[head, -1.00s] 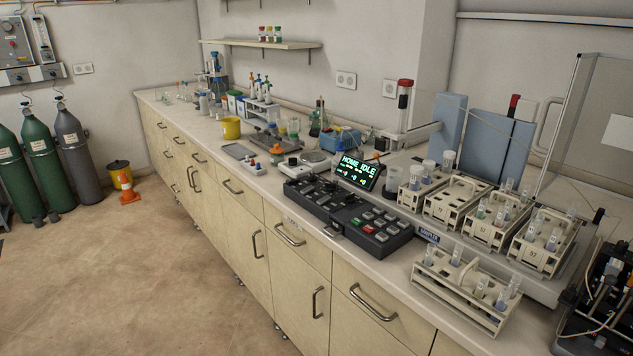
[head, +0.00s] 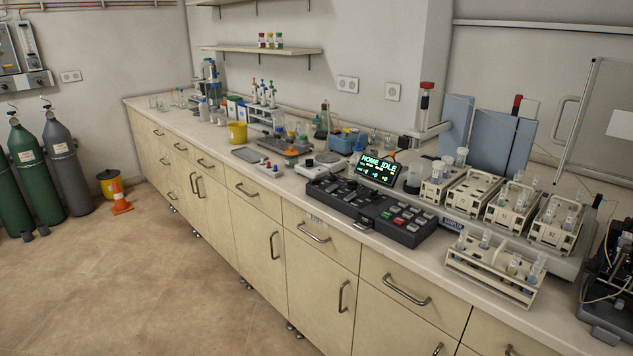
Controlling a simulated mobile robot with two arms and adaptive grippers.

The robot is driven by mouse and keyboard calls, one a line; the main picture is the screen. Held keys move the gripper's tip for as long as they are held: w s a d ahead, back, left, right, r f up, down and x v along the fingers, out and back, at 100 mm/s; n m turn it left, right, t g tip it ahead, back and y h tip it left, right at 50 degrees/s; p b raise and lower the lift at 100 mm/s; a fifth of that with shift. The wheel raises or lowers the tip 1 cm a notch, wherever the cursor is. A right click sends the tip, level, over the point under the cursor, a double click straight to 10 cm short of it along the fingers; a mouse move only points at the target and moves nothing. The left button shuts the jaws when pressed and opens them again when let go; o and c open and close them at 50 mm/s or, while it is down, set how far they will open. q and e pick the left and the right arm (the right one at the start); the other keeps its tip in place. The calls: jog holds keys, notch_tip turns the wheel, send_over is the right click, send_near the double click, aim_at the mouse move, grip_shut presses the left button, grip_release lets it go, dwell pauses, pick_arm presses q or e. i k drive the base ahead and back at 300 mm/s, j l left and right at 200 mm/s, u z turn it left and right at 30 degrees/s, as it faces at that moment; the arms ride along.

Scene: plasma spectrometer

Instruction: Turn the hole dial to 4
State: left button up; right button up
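A black control panel (head: 372,207) lies on the bench to the right of centre. Its left half bears small dark knobs (head: 345,194), too small to tell which is the hole dial or where it points. Its right half bears several grey, red and green buttons (head: 407,215). A tilted screen (head: 376,169) behind the panel reads "HOME IDLE" in green, with smaller lines that I cannot read surely. Neither of my grippers is in the head view.
Racks with vials (head: 497,268) stand right of the panel, one near the bench's front edge. A black device (head: 608,290) is at the far right. Gas cylinders (head: 67,170) and an orange cone (head: 120,198) stand at the left. The floor (head: 150,285) before the cabinets is clear.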

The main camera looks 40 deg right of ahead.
aim_at(352, 185)
jog(key=i+j+u, duration=0.25)
jog(key=i+j, duration=0.85)
jog(key=i+l+z, duration=0.1)
jog(key=i+z, duration=0.7)
jog(key=z, duration=0.15)
jog(key=i+j+z, duration=0.15)
jog(key=i+z, duration=0.2)
jog(key=z, duration=0.15)
jog(key=i+j+z, duration=0.35)
jog(key=z, duration=0.15)
